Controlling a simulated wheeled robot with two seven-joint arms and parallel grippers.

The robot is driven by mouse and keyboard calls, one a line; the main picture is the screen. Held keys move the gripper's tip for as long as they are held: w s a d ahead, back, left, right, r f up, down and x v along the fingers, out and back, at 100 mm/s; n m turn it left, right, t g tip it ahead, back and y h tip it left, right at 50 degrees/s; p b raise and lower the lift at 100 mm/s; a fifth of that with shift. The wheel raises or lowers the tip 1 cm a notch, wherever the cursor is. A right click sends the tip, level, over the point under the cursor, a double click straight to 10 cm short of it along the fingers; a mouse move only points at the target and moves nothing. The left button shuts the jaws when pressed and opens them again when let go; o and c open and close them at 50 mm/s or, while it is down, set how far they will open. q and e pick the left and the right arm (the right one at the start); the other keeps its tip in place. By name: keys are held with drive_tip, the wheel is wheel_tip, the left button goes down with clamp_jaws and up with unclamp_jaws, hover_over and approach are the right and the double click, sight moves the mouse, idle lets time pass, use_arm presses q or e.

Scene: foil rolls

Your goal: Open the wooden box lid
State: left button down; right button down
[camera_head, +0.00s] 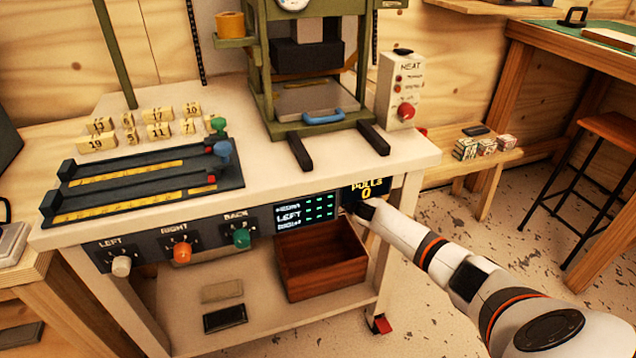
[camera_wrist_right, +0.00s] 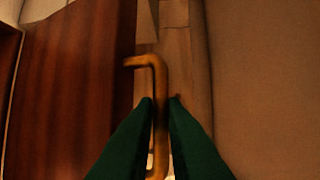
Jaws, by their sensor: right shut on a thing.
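The wooden box (camera_head: 322,283) is reddish brown and sits on the lower shelf under the workbench. Its inside shows from above in the head view; its back edge is partly hidden under the bench's front panel. My right gripper (camera_head: 349,209) is at the box's back right, below the small "PULLS" display. In the right wrist view, its green fingers (camera_wrist_right: 160,102) are shut on a brass handle (camera_wrist_right: 158,75), beside a reddish-brown wooden panel (camera_wrist_right: 75,80). How the handle joins the panel is not clear. My left gripper is not in view.
The workbench (camera_head: 245,165) overhangs the box, with knobs and displays along its front. A press (camera_head: 320,70) and a heat control box (camera_head: 400,90) stand on top. Two small flat blocks lie left of the box on the shelf (camera_head: 265,322). Floor is open at the lower right.

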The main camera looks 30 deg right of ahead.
drive_tip(key=shift+w+d+r, duration=0.1)
drive_tip(key=shift+w+r, duration=0.2)
drive_tip(key=shift+r, duration=0.35)
drive_tip(key=c, duration=1.8)
unclamp_jaws()
drive_tip(key=o, duration=0.3)
drive_tip(key=shift+s+r, duration=0.1)
drive_tip(key=shift+s, duration=0.05)
drive_tip(key=shift+s+f, duration=0.1)
drive_tip(key=shift+f, duration=0.15)
drive_tip(key=shift+s, duration=0.1)
